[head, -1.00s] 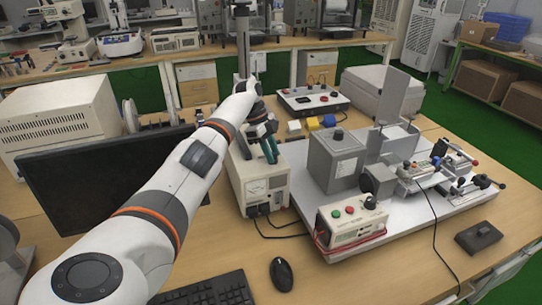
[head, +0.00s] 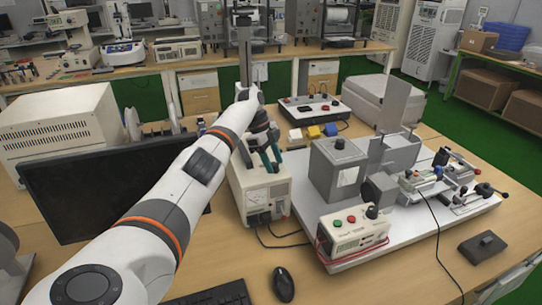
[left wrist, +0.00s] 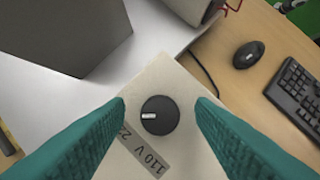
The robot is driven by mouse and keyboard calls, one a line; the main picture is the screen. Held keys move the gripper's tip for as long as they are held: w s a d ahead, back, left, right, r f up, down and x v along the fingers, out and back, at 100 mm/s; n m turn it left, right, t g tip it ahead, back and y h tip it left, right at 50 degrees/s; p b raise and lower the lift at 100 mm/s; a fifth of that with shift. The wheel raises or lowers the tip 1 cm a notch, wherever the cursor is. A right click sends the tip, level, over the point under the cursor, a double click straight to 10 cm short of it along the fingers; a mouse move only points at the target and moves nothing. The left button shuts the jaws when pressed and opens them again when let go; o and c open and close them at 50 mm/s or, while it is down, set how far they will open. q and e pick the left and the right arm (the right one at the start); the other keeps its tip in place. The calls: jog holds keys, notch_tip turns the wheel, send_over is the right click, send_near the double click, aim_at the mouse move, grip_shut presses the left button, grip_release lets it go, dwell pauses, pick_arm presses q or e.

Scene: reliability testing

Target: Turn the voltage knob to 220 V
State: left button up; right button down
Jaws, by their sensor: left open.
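The voltage knob (left wrist: 160,115) is a round black dial on the top of a beige box (head: 262,196). Its white mark points left in the left wrist view. A grey label strip (left wrist: 146,150) beside it reads "110 V" and the start of "22"; the rest is hidden behind the left-hand finger. My left gripper (left wrist: 160,107) is open, with its teal fingers on either side of the knob and a visible gap to each. In the head view the gripper (head: 271,160) is over the box top, where the knob is hidden. My right gripper is not in view.
A black monitor (head: 95,185) stands left of the box. A grey block (head: 337,168) and a red-and-green-button unit (head: 352,232) stand on a white board to the right. A mouse (head: 284,284) and keyboard (head: 215,294) lie in front. A cable runs from the box.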

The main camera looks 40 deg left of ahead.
pick_arm(q)
jog(key=p+v, duration=0.3)
jog(key=v, duration=0.9)
jog(key=shift+d, duration=0.1)
